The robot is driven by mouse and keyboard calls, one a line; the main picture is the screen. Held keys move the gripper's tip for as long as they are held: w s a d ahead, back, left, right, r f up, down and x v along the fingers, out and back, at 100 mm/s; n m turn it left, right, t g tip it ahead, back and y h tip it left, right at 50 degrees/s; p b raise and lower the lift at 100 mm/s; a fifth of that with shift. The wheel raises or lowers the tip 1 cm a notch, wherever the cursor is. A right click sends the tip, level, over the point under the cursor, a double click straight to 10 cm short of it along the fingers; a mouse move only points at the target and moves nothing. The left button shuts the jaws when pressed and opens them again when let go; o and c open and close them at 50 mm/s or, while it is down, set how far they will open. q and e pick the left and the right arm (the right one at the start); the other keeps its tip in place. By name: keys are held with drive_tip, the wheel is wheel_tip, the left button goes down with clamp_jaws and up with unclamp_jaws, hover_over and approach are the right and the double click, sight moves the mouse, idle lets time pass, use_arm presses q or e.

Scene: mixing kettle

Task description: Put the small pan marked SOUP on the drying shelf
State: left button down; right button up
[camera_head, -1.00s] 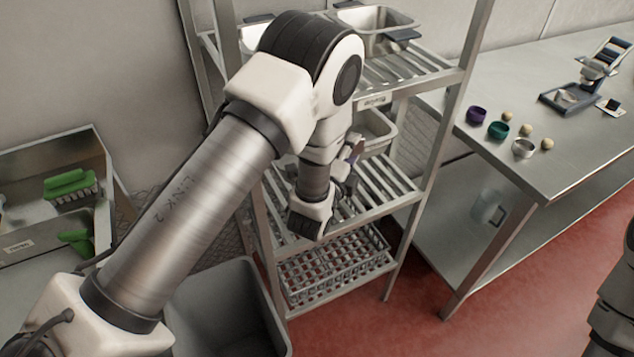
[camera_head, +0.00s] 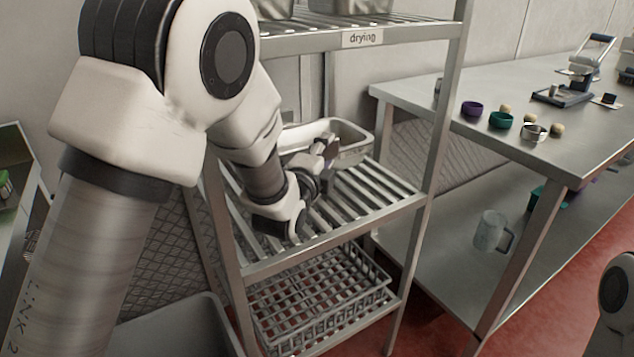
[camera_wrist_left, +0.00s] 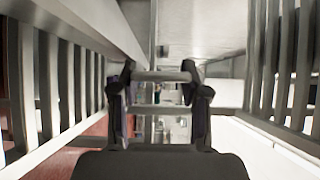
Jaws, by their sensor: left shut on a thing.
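A small steel pan (camera_head: 352,139) with a pale rim is at the middle level of the metal rack. Its marking cannot be read. My left gripper (camera_head: 325,150) reaches over the slatted middle shelf (camera_head: 385,188) and is shut at the pan's near side; its fingertips are small and partly hidden. In the left wrist view the fingers (camera_wrist_left: 160,82) stand on both sides of a light bar. I cannot tell whether the pan rests on the slats. The upper shelf (camera_head: 415,37) carries a "drying" label. My right gripper is out of view.
Steel containers (camera_head: 350,5) stand on the upper shelf, cut off by the frame. A wire basket (camera_head: 320,295) sits on the lower shelf. Rack posts (camera_head: 440,120) border the middle opening. A steel table (camera_head: 500,160) with small bowls stands at right. A grey bin (camera_head: 170,330) is below.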

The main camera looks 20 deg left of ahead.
use_arm(q)
wheel_tip(320, 180, down, 4)
drive_tip(key=shift+s+r+b, duration=0.1)
drive_tip(key=shift+b, duration=0.3)
drive_tip(key=shift+f, duration=0.45)
drive_tip(key=shift+f, duration=0.15)
drive_tip(key=c, duration=0.6)
unclamp_jaws()
